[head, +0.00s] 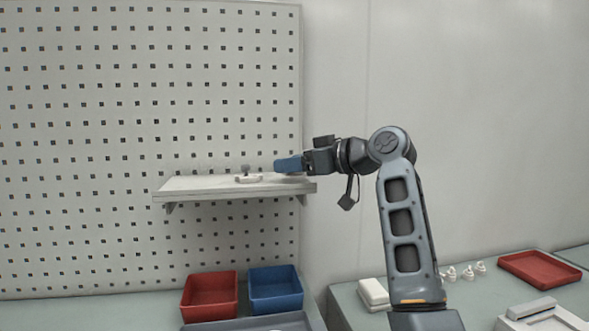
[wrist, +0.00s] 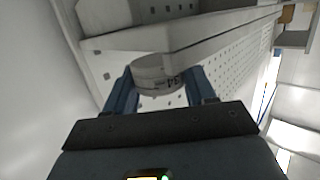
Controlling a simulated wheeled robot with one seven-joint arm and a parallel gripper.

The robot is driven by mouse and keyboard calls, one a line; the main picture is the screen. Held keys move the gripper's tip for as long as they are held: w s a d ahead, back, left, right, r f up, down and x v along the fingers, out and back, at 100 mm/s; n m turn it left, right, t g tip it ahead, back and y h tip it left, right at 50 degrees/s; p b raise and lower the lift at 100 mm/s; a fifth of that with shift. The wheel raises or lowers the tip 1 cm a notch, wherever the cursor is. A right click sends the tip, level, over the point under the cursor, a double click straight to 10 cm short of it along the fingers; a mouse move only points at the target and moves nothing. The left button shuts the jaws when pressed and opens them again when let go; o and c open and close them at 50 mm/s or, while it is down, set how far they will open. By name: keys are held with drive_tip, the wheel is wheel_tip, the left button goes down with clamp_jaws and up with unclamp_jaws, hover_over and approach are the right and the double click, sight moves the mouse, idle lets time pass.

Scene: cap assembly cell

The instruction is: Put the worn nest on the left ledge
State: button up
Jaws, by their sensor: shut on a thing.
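My gripper (head: 288,164) is at the right end of a pale ledge (head: 200,187) on the pegboard, its blue fingers just above the ledge top. In the wrist view my gripper (wrist: 160,88) is shut on a round, whitish nest (wrist: 154,70) with dark marks on its side. The ledge (wrist: 190,32) lies right behind the nest there; I cannot tell whether they touch. The held nest is mostly hidden in the head view.
The ledge's left part is bare. Below it are a red bin (head: 210,310) and a blue bin (head: 276,306). On the right bench are a white block (head: 374,293), several small white parts (head: 467,272) and a red tray (head: 541,283). The pegboard (head: 100,120) stands behind the ledge.

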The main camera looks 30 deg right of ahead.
drive_tip(key=shift+f, duration=0.75)
drive_tip(key=shift+f, duration=0.1)
drive_tip(key=o, duration=1.1)
drive_tip(key=shift+o, duration=0.2)
